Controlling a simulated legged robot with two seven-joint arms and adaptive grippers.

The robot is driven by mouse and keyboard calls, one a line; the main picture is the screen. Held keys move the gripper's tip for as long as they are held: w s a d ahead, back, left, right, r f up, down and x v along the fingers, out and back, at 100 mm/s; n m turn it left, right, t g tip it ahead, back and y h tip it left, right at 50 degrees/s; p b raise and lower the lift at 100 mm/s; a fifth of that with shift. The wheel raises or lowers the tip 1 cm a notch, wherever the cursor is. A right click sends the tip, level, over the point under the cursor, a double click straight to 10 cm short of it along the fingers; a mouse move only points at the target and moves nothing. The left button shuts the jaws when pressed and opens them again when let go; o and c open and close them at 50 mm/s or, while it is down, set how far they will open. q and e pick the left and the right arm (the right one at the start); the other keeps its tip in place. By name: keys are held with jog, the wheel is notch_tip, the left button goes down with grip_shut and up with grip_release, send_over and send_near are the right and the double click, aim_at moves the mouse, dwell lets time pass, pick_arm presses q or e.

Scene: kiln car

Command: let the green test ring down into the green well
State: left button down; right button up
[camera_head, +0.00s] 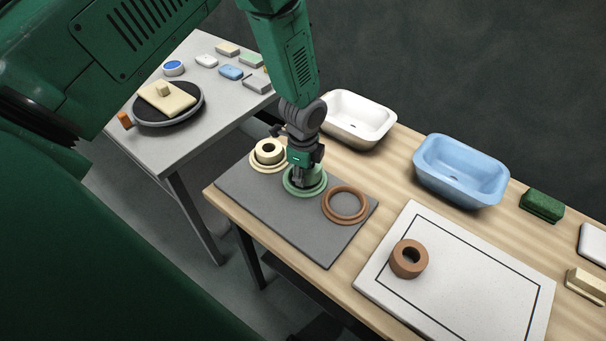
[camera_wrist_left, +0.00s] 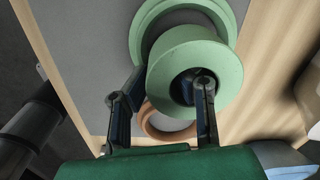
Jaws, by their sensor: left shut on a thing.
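My left gripper (camera_head: 300,178) is shut on the wall of the green test ring (camera_head: 318,176), from above. In the left wrist view my gripper (camera_wrist_left: 165,85) has one finger in the hole of the ring (camera_wrist_left: 222,62) and the other outside it. The green well (camera_head: 299,193) is a round, rimmed socket on the grey mat. The ring is over it in the head view, partly hidden by the fingers. In the wrist view the ring overlaps the well (camera_wrist_left: 143,22) and looks nearer the camera. The remaining gap is hard to judge. My right gripper is not in view.
On the grey mat (camera_head: 285,228), a cream ring (camera_head: 258,151) sits in a cream well to the left; an empty brown well (camera_head: 329,211) lies to the right. A brown ring (camera_head: 409,270) stands on a white board (camera_head: 450,300). White (camera_head: 355,135) and blue (camera_head: 455,190) basins stand behind.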

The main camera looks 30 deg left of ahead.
pick_arm(q)
jog(key=shift+a, duration=0.4)
dwell(0.3)
jog(key=shift+d, duration=0.1)
dwell(0.4)
jog(key=shift+f+b, duration=0.35)
jog(key=shift+f, duration=0.45)
dwell(0.3)
dwell(0.5)
jog(key=c, duration=1.3)
grip_release()
